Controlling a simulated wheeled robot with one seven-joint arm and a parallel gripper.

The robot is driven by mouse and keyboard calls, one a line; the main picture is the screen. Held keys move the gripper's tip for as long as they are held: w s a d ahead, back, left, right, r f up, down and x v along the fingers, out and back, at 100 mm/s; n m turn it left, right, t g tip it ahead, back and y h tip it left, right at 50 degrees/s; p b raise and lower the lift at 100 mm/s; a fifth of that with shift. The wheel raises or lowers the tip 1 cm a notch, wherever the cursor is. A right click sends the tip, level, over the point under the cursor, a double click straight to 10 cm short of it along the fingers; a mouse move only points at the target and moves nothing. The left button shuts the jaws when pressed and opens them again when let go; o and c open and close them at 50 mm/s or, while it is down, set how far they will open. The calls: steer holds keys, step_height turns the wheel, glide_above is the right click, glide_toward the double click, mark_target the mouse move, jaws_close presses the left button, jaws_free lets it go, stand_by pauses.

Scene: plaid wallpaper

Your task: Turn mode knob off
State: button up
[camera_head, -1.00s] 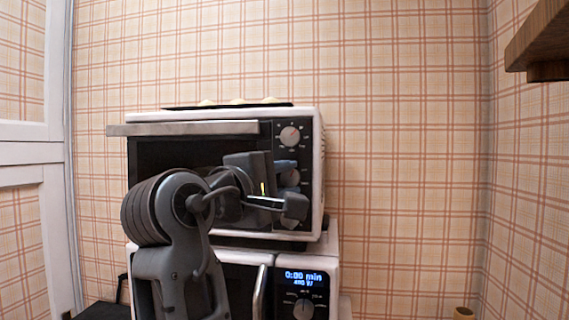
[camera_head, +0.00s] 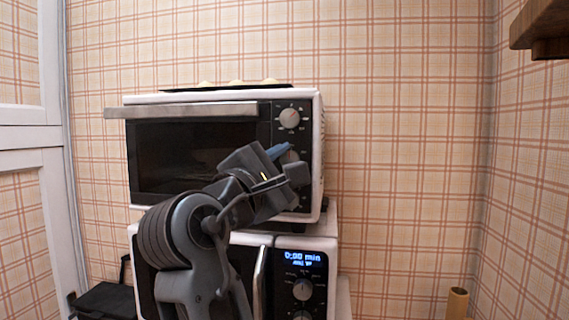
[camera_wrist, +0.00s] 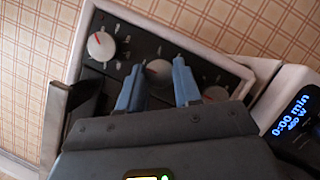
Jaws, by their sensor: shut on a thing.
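The toaster oven (camera_head: 318,150) stands with its knob column to the right of its dark glass door. Its top knob (camera_head: 289,117) is pale with a red mark; it also shows in the wrist view (camera_wrist: 101,46). My gripper (camera_wrist: 157,66) is at the middle knob (camera_wrist: 158,71), one blue finger on each side, shut on it. The third knob (camera_wrist: 216,93) is partly behind the right finger. In the head view my gripper (camera_head: 283,152) covers most of the middle knob and hides the lowest one. I cannot read the middle knob's pointer.
A microwave (camera_head: 330,250) is under the oven, its display lit with 0:00 min. The oven door's long handle (camera_head: 183,110) juts forward. A tray (camera_head: 225,88) with pale pieces lies on top. A wooden shelf (camera_head: 540,25) is at upper right.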

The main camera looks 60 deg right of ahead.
steer(key=o, duration=1)
steer(key=shift+o, duration=0.2)
steer(key=b+v, duration=0.2)
steer(key=v, duration=0.6)
steer(key=shift+w, duration=0.1)
